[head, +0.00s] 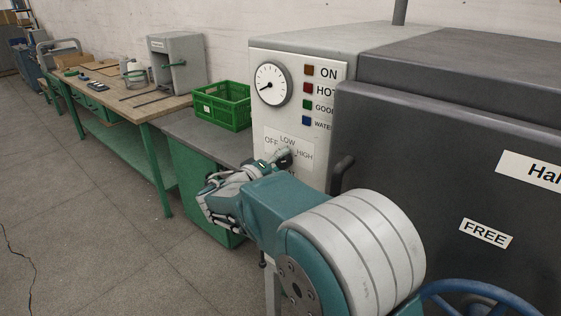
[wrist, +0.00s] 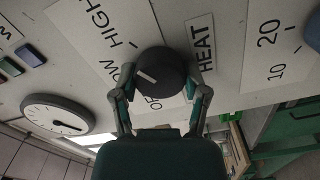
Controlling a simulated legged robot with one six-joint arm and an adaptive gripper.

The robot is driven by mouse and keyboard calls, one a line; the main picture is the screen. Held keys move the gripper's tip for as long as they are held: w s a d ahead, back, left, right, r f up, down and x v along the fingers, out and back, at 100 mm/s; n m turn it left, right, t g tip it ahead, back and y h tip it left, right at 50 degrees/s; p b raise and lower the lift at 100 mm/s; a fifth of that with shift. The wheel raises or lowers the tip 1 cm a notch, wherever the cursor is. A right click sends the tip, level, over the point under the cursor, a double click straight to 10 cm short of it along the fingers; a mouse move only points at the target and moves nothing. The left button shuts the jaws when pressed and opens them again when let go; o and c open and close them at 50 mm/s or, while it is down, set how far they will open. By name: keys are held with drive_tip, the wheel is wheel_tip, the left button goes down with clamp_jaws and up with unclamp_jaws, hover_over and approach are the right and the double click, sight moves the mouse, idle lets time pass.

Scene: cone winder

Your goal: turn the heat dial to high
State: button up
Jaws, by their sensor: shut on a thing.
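The heat dial (wrist: 168,68) is a round black knob with a white pointer line, on a pale panel. In the wrist view its OFF, LOW and HIGH marks lie around it, and the pointer line looks turned toward LOW. The HEAT label (wrist: 201,47) is beside it. My gripper (wrist: 162,82) has one finger on each side of the knob and is shut on it. In the head view my gripper (head: 281,160) is at the panel under LOW, between OFF and HIGH, and mostly hides the dial.
A round gauge (head: 271,84) and several coloured lamps sit above on the panel. A dark machine door with a handle (head: 341,176) is close on the right. A green crate (head: 222,106) stands on a grey-topped cabinet to the left, before a long workbench (head: 150,103).

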drive_tip(key=shift+f, duration=0.3)
drive_tip(key=o, duration=1.1)
drive_tip(key=shift+o, duration=0.2)
drive_tip(key=shift+w+r, duration=0.1)
drive_tip(key=shift+a, duration=0.1)
drive_tip(key=v, duration=1.2)
